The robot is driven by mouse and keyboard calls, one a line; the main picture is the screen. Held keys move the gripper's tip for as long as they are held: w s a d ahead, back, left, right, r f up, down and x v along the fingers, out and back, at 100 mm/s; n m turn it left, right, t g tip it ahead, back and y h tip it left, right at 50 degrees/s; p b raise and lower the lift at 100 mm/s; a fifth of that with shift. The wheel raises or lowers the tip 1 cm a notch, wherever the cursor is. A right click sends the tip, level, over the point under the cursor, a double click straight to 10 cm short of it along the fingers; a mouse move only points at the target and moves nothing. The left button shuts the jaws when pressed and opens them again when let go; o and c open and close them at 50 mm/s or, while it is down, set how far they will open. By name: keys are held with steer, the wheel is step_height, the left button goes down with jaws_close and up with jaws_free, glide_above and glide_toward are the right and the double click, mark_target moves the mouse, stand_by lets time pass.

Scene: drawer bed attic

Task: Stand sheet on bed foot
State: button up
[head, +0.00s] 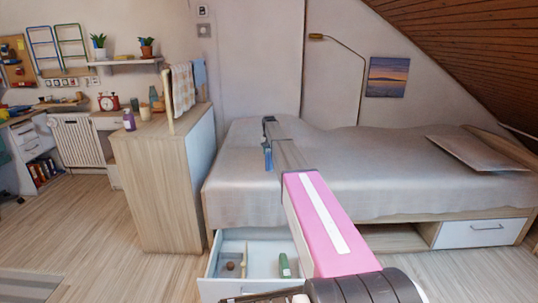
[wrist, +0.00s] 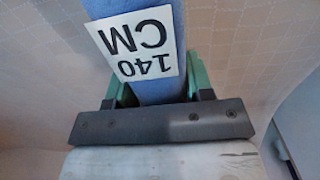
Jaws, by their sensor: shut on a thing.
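My gripper (wrist: 158,82) has its two green fingers closed on the sides of a blue sheet (wrist: 140,8), a slab-like piece with a white label reading "140 CM". In the head view my gripper (head: 267,142) points down over the left part of the bed (head: 340,178), and the sheet (head: 268,160) shows as a small blue patch below it. The bed has a pale grey cover. I cannot tell whether the sheet's lower edge touches the cover; its far end runs out of the wrist view.
A drawer (head: 262,245) stands open below the bed, holding a green item (head: 284,265) and small brown things. A wooden cabinet (head: 165,180) stands left of the bed. The middle of the cover is clear.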

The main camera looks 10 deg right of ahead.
steer(key=shift+f, duration=0.7)
steer(key=o, duration=1.1)
steer(key=shift+f, duration=0.15)
steer(key=shift+o, duration=0.2)
step_height(320, 180, up, 12)
steer(key=shift+r, duration=0.15)
steer(key=s+a+f, duration=0.2)
steer(key=s+f, duration=0.3)
steer(key=s, duration=0.5)
steer(key=s+a+f+n, duration=0.15)
steer(key=s+f, duration=0.35)
steer(key=s, duration=0.5)
steer(key=s+a+f+m, duration=0.1)
steer(key=s+a+f, duration=0.1)
steer(key=s+f, duration=0.6)
steer(key=s+a+f+n, duration=0.1)
steer(key=s, duration=1.4)
steer(key=s+a+f, duration=0.2)
steer(key=s, duration=1.3)
steer(key=shift+f+n, duration=0.2)
steer(key=shift+n, duration=0.15)
